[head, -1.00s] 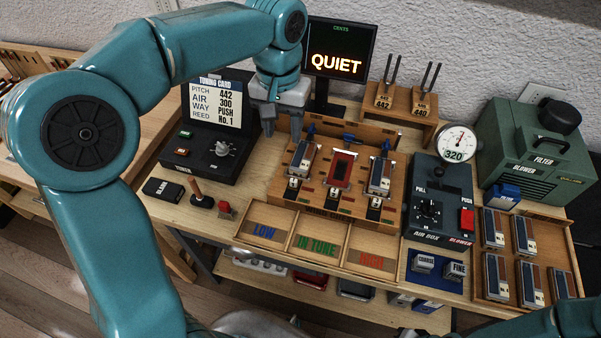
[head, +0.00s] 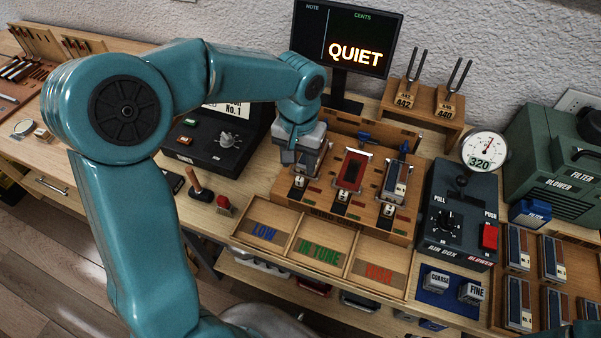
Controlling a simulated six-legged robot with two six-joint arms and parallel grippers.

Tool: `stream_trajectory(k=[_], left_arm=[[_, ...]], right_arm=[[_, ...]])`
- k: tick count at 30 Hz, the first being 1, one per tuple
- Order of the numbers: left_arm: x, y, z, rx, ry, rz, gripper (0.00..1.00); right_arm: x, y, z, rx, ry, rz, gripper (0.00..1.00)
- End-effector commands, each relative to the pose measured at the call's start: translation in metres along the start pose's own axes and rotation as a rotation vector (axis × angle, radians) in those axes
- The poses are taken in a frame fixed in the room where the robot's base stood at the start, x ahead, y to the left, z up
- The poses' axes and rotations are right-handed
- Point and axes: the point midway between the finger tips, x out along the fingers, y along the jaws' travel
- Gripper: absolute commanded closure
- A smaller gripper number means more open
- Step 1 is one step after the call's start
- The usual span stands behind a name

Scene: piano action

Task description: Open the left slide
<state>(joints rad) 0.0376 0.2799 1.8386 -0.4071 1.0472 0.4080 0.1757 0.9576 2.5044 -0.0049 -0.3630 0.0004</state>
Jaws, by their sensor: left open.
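The wooden reed board (head: 318,220) stands mid-bench with three stations side by side. The left station holds a reed block, now mostly hidden behind my left gripper (head: 303,168). At its front is the left slide (head: 298,187), a small black piece with a pale knob. The gripper is open and points down over the left station, just behind the slide; I cannot tell whether it touches anything. The middle station holds a red block (head: 352,170), the right one a reed block (head: 396,182). My right gripper is not in view.
In front lies a tray (head: 292,246) marked LOW, IN TUNE and HIGH. The air box (head: 455,215) with a gauge (head: 485,150) is at the right. A display (head: 346,45) reading QUIET stands behind. A wooden-handled tool (head: 199,186) stands at the left.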

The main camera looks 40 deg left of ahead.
Motion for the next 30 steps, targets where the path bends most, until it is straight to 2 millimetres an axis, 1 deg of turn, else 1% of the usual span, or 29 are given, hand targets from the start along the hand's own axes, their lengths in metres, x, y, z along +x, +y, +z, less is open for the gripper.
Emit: stream_trajectory(k=[1,3,6,9,13,20,21,23,24,25,30], left_arm=[[0.012,0.0,0.001,-0.001,-0.006,-0.001,0.53],[0.025,0.001,0.0,0.0,-0.005,0.0,0.53],[0.04,0.001,-0.002,0.0,-0.003,-0.001,0.53],[0.049,0.001,-0.002,-0.001,-0.002,0.0,0.53],[0.054,0.002,-0.003,-0.001,-0.001,0.0,0.53],[0.055,0.002,-0.004,0.0,0.0,0.0,0.53],[0.055,0.002,-0.004,0.0,0.0,0.0,0.66],[0.055,0.002,-0.004,0.0,0.0,0.0,0.86],[0.054,0.001,-0.004,0.0,0.0,0.0,0.99],[0.054,0.001,-0.004,0.0,0.0,0.0,1.0],[0.054,0.001,-0.004,0.0,0.001,0.0,1.0]], right_arm=[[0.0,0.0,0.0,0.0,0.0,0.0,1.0],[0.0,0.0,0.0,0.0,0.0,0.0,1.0],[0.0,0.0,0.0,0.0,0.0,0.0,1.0],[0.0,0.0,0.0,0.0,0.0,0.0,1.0],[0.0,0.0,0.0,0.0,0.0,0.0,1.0],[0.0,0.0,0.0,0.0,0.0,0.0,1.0],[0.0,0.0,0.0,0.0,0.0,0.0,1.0],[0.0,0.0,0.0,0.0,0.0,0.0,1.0],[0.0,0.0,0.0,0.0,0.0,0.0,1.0],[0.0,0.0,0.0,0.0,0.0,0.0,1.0],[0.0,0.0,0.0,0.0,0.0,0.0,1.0]])
